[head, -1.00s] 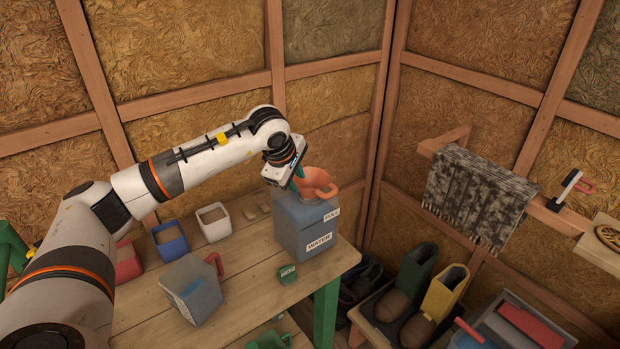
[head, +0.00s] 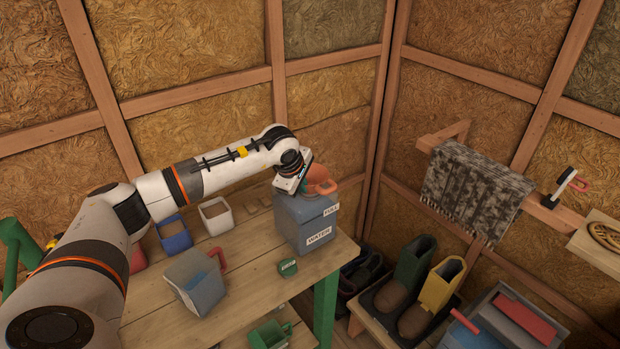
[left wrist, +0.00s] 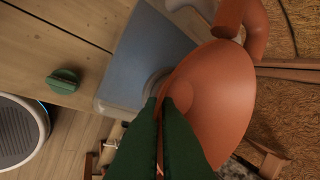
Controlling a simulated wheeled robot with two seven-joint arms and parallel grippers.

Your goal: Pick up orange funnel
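The orange funnel (head: 322,181) sits at the top of the blue-grey water container (head: 306,222), at the back right of the wooden table. Its looped handle is on its right side. In the left wrist view the funnel (left wrist: 215,100) fills the middle and right, with the container (left wrist: 145,60) behind it. My left gripper (head: 303,187) is at the funnel's near left side. Its green fingers (left wrist: 160,101) are close together, with a thin orange strip of the funnel wall between them. In the head view the fingertips are mostly hidden. My right gripper is not in view.
A grey jug with a red handle (head: 197,284) and a green cap (head: 287,267) stand on the table (head: 240,300). Blue (head: 174,235) and white (head: 215,216) pots stand behind them. Boots (head: 441,285) are to the right. Wall panels are close behind the container.

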